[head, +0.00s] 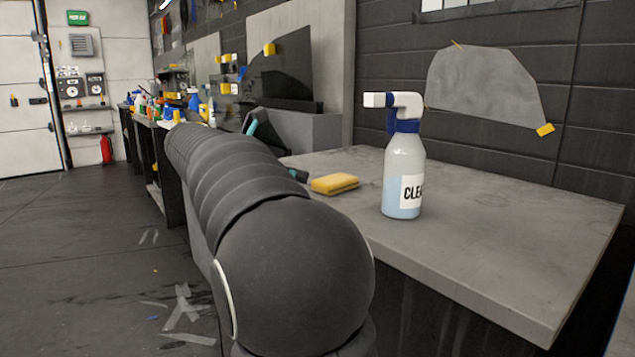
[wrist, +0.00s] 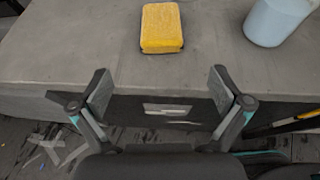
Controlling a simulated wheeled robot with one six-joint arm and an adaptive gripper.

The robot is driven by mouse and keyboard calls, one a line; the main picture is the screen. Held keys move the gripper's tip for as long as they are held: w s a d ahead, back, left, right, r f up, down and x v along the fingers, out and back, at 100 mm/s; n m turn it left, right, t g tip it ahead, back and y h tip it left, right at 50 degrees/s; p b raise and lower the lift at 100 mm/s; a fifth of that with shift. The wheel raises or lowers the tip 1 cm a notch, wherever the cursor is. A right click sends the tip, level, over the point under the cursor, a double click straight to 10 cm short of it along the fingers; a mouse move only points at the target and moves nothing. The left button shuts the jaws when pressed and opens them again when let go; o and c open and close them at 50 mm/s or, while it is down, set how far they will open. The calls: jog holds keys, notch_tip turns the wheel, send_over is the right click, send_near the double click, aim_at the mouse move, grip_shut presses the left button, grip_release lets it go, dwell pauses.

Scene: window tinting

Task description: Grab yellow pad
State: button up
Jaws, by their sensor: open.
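The yellow pad (head: 334,184) lies flat on the grey table (head: 470,260), left of the spray bottle. In the wrist view the yellow pad (wrist: 162,27) is at the top middle, ahead of my gripper (wrist: 160,88). My gripper is open and empty, its two fingers spread wide and apart from the pad. The fingertips show over the table's front edge, with the pad in line with the gap between them. In the head view my arm hides most of the gripper; a dark finger part shows just left of the pad.
A spray bottle (head: 405,165) with a white and blue head stands right of the pad; its base also shows in the wrist view (wrist: 275,20). The table top around the pad is otherwise clear. Tape scraps (head: 183,308) lie on the floor.

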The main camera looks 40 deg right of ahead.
aim_at(325, 181)
jog(key=b+x, duration=0.1)
jog(key=x, duration=1.2)
jog(key=shift+s+d, duration=0.15)
jog(key=shift+d, duration=0.2)
jog(key=c, duration=1.2)
